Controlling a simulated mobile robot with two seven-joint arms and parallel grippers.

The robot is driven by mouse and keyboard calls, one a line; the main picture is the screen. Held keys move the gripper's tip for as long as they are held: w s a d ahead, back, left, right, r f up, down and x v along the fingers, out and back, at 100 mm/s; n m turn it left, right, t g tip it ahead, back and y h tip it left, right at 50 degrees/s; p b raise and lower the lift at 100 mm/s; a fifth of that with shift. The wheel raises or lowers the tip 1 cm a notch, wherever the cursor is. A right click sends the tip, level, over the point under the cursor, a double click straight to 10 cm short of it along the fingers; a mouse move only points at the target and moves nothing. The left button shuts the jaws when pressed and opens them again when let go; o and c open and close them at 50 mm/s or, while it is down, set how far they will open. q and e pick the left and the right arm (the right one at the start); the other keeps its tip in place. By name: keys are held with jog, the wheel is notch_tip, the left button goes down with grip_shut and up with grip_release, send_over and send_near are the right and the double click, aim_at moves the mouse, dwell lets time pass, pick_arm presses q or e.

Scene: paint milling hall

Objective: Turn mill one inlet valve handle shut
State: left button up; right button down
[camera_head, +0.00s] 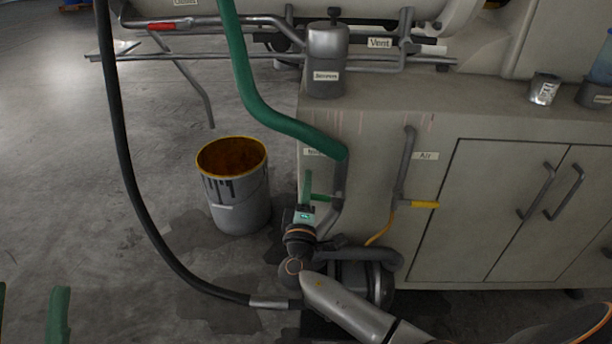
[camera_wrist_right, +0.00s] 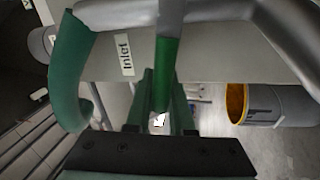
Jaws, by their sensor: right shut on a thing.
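The inlet valve handle (camera_head: 322,198) is a short green lever on a grey pipe at the front of the grey cabinet. In the head view it points left from the pipe. In the right wrist view the green handle (camera_wrist_right: 166,65) runs between my two green fingers. My right gripper (camera_head: 306,187) is shut on it; the held end is partly hidden by the fingers. A label reading "Inlet" (camera_wrist_right: 125,55) is on the panel beside it. My left gripper (camera_head: 32,310) shows only as two green fingers, wide apart and empty, at the bottom left corner.
A thick green pipe (camera_head: 262,112) comes down to the inlet pipe. To the right is an air pipe with a yellow handle (camera_head: 425,204). A dirty bucket (camera_head: 236,200) stands left on the floor. A black hose (camera_head: 125,170) hangs further left. Cabinet doors (camera_head: 490,210) are at right.

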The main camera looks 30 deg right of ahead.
pick_arm(q)
jog(key=shift+w+f, duration=0.15)
jog(key=shift+f, duration=0.25)
pick_arm(e)
jog(key=shift+a+f+n+t+y, duration=0.15)
jog(key=shift+f+n+t+y, duration=0.2)
jog(key=shift+f+n, duration=0.7)
pick_arm(q)
jog(key=shift+b, duration=0.3)
pick_arm(e)
jog(key=shift+r+n, duration=0.15)
jog(key=shift+n, duration=0.3)
jog(key=c, duration=0.8)
grip_release()
jog(key=shift+r, duration=0.1)
pick_arm(q)
jog(key=shift+f, duration=0.1)
